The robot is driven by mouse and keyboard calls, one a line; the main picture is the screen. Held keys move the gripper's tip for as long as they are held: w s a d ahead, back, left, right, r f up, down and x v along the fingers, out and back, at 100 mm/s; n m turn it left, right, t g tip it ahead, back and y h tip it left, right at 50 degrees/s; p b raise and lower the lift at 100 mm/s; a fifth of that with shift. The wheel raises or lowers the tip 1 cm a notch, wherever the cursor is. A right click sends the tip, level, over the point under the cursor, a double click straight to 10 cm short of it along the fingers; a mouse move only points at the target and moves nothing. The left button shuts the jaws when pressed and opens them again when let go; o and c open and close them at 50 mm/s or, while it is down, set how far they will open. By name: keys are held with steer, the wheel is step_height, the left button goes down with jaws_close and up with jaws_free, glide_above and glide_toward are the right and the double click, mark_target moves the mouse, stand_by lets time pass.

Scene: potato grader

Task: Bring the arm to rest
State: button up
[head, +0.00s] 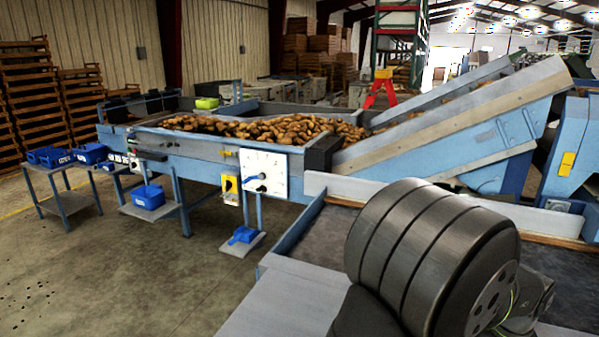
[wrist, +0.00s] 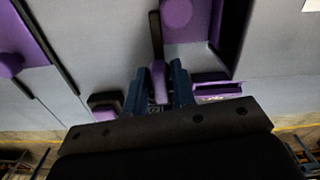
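My gripper (wrist: 160,80) shows in the wrist view as two dark blue fingers above a black bolted bar. A narrow purple and black piece (wrist: 158,75) shows between the fingers; I cannot tell if they touch it or if it lies behind them. In the head view the gripper is not visible. A dark grey ribbed part of my arm (head: 410,250) fills the lower right there. The potato grader (head: 205,158) stands beyond it, with many potatoes (head: 270,129) on its bed.
A white control panel (head: 262,173) with a yellow switch box (head: 230,187) is on the grader's side. Blue bins (head: 92,153) stand on side tables at left. An inclined conveyor (head: 455,125) rises to the right. The concrete floor (head: 100,260) at front left is clear.

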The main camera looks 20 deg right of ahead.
steer(key=shift+m, duration=1.1)
step_height(320, 180, up, 4)
steer(key=shift+r, duration=0.2)
step_height(320, 180, down, 4)
steer(key=shift+r, duration=0.1)
steer(key=shift+f, duration=0.35)
steer(key=n, duration=0.7)
steer(key=shift+n, duration=0.3)
steer(key=shift+o, duration=1.2)
